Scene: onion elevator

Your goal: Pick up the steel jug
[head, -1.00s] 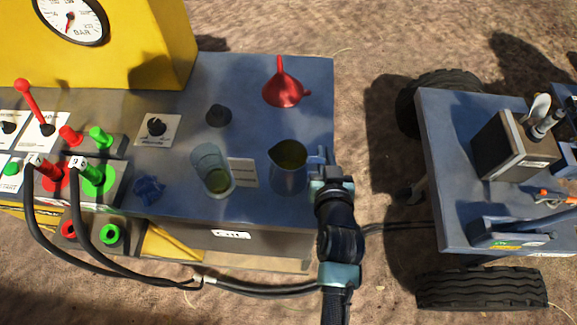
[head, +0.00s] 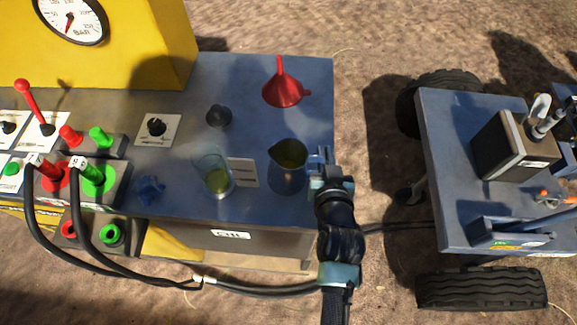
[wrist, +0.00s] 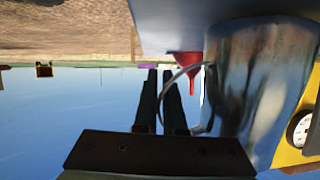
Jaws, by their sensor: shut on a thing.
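The steel jug (head: 288,176) is upright at the right end of the blue-grey bench top (head: 190,197), with greenish liquid visible inside. Its spout points left and its handle points right. My gripper (head: 320,164) reaches in from the right and is shut on the handle. In the wrist view, which is upside down, the jug's shiny body (wrist: 258,85) fills the right side. Its thin curved handle (wrist: 183,73) runs between my two fingers (wrist: 162,95). I cannot tell whether the jug's base touches the bench.
A clear glass (head: 213,165) with green liquid stands just left of the jug. A red funnel (head: 282,90) is behind it, and a dark knob-like piece (head: 218,116) is back left. A blue-grey cart (head: 450,200) stands to the right across a gap.

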